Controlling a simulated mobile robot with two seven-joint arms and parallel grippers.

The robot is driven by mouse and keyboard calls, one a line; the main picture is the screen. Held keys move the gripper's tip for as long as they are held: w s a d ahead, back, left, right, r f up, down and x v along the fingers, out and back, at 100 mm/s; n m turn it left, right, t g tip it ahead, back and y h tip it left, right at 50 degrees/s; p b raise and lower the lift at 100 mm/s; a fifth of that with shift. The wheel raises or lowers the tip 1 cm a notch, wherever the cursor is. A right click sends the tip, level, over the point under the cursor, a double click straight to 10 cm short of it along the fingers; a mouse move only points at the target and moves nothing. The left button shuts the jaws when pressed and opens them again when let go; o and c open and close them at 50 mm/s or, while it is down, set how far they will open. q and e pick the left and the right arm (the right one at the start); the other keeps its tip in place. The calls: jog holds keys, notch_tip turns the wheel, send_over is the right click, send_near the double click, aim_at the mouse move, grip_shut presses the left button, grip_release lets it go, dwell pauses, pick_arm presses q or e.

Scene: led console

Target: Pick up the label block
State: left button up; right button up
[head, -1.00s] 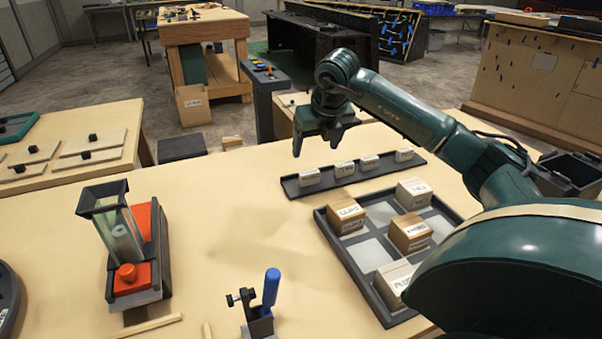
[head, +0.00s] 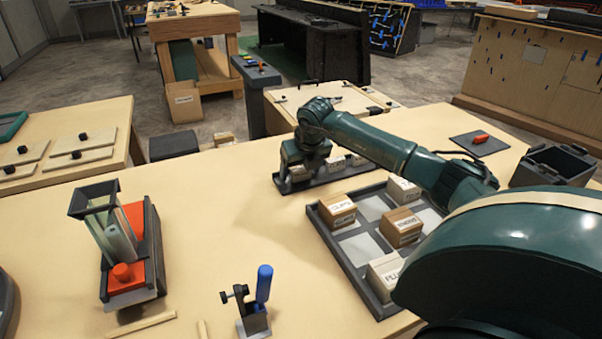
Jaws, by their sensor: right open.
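Small pale label blocks stand in a row on a dark rack (head: 340,174) behind the grid tray. My right gripper (head: 303,178) is open and lowered over the left end of this rack. The leftmost label block (head: 300,174) shows between or just behind its fingers; I cannot tell which. Another label block (head: 337,164) stands just right of the gripper, and one more (head: 360,159) shows beyond it, partly behind my arm. My left gripper is out of view.
The dark grid tray (head: 352,258) holds several larger wooden and white lettered blocks. A red-and-black device (head: 150,250) and a blue-handled clamp (head: 262,285) stand at left and front. An open black bin (head: 552,165) stands at far right. The table's middle is clear.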

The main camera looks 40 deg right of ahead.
jog(key=shift+c, duration=0.4)
jog(key=c, duration=1)
jog(key=shift+o, duration=0.2)
jog(key=shift+r, duration=0.1)
